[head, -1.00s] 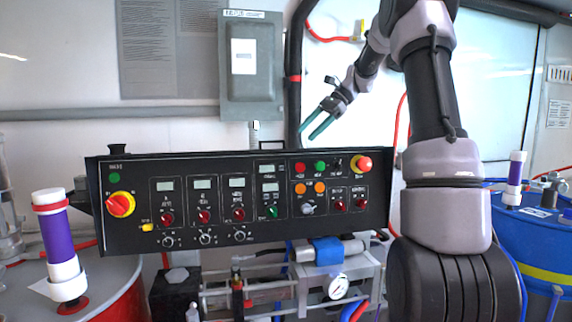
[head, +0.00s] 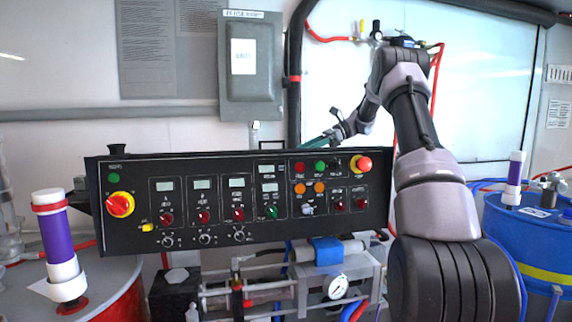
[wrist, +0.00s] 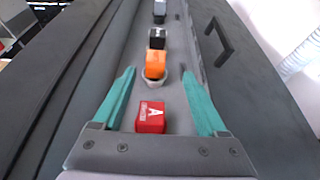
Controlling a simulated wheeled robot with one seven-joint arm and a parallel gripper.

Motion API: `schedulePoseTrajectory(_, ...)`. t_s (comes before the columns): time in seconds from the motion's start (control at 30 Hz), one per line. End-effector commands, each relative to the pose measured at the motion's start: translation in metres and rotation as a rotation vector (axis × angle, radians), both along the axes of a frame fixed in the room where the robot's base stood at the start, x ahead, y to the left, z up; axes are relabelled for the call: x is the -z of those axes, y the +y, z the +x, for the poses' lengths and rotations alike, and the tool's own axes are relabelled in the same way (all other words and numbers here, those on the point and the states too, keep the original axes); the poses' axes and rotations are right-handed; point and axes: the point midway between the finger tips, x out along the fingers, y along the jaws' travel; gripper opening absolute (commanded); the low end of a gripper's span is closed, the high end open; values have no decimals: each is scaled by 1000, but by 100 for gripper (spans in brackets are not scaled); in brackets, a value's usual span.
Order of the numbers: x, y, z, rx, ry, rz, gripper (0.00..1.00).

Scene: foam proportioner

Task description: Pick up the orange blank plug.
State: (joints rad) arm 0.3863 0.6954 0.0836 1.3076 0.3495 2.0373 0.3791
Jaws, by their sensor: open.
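The orange blank plug (wrist: 155,64) shows in the wrist view, sitting in a grey channel between and just beyond the tips of my fingers. A pale rim shows at its lower edge. The orange plug is not visible in the head view.
In the wrist view a red block marked A (wrist: 151,117) lies nearer, between my fingers' bases. A black and white piece (wrist: 157,39) and another dark piece (wrist: 159,12) stand farther along the channel. A black handle (wrist: 219,42) is at right. The control panel (head: 240,200) stands in front.

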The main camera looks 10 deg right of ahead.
Motion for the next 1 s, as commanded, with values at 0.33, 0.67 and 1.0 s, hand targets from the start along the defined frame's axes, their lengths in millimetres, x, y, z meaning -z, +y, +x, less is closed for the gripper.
schedulePoseTrajectory(0.33, 17, 42, -7, -2, 1, 0, 75)
schedulePoseTrajectory(0.67, 20, 48, -7, 1, -1, 0, 71)
schedulePoseTrajectory(1.0, 19, 48, -7, 0, -1, 0, 0)
